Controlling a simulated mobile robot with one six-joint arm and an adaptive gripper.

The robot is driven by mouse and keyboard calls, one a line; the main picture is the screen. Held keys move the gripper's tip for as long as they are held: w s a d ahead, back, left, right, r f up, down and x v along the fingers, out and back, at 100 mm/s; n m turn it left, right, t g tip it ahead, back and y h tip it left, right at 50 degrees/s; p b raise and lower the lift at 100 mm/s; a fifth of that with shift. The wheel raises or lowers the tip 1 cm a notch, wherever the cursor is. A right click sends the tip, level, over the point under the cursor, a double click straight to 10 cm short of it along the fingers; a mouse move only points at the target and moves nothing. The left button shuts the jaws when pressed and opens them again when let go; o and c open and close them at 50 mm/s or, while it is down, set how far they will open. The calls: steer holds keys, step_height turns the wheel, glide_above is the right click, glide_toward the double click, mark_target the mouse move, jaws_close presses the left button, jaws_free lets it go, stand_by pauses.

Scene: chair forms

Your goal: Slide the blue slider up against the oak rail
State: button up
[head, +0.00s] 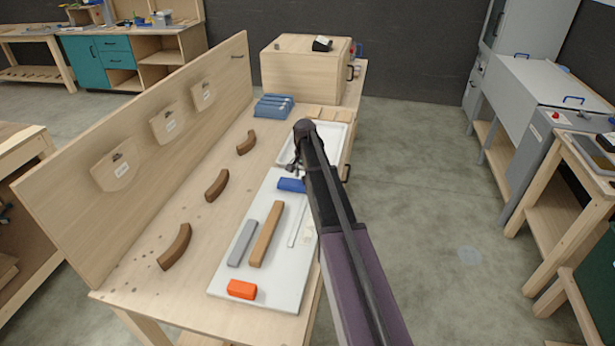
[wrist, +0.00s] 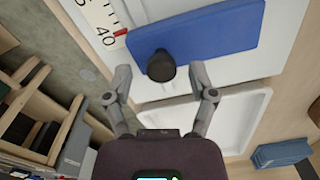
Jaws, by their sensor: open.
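The blue slider (head: 291,185) lies flat near the far end of the white board (head: 228,283). In the wrist view the slider (wrist: 215,32) is a long blue block with a dark round knob (wrist: 161,66). The oak rail (head: 267,233) is a straight brown bar on the board, nearer than the slider, with a gap between them. My gripper (wrist: 160,72) is open, its fingertips on either side of the knob in the picture. I cannot tell whether they touch it. In the head view my arm partly hides the gripper and the slider's surroundings.
A grey bar (head: 242,243) lies left of the oak rail, and an orange block (head: 241,289) sits at the near end. A scale strip (head: 298,222) runs along the right. A white tray (head: 338,134) is beyond. Curved brown pieces (head: 217,185) lie left; blue blocks (head: 273,106) stand farther back.

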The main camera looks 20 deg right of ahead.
jaws_close()
steer(key=s+a, duration=0.2)
steer(key=s, duration=0.2)
steer(key=s+a, duration=0.3)
steer(key=s, duration=0.1)
steer(key=s+a, duration=0.2)
steer(key=s, duration=0.1)
steer(key=shift+s+a, duration=0.4)
jaws_free()
steer(key=shift+w, duration=0.1)
